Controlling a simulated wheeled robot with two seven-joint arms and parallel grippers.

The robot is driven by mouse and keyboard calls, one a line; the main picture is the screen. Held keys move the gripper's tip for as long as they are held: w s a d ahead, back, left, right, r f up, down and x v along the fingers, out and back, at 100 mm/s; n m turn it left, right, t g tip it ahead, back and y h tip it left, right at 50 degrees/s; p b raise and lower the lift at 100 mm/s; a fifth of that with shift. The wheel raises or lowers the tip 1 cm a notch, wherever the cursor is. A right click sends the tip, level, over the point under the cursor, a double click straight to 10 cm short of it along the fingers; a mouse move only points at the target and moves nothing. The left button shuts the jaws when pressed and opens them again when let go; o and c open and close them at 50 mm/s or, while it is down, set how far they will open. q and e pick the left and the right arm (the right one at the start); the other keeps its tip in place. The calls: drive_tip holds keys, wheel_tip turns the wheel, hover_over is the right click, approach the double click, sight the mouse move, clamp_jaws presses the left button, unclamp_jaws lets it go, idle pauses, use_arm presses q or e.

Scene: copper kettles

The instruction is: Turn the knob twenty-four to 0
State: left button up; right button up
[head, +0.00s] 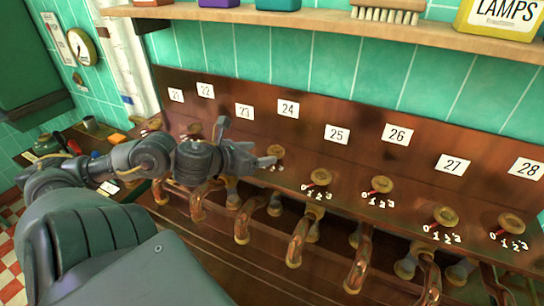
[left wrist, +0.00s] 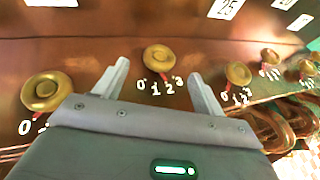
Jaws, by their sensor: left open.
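Knob twenty-four (head: 276,152) is a round brass knob on the brown sloped panel, below the card 24 (head: 288,107). In the left wrist view the knob (left wrist: 157,57) shows between the two fingertips. I cannot tell whether a finger touches the knob. My right gripper is out of view.
Similar knobs stand close by: one left (left wrist: 45,92) and one right (left wrist: 238,73), under card 25 (head: 337,134). Copper pipes (head: 300,238) run below the panel. A shelf (head: 330,22) with a brush (head: 387,12) and tins hangs above.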

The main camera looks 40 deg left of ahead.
sight(274, 151)
use_arm(q)
drive_tip(key=shift+w+f+b, duration=0.4)
drive_tip(key=shift+f+b, duration=0.15)
drive_tip(key=shift+b, duration=0.15)
drive_tip(key=w, duration=0.3)
drive_tip(key=shift+f, duration=0.1)
drive_tip(key=shift+x, duration=1.15)
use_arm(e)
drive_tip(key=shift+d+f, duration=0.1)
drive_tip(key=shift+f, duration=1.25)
use_arm(q)
drive_tip(key=shift+d+f, duration=0.1)
drive_tip(key=shift+s, duration=0.1)
drive_tip(key=c, duration=1)
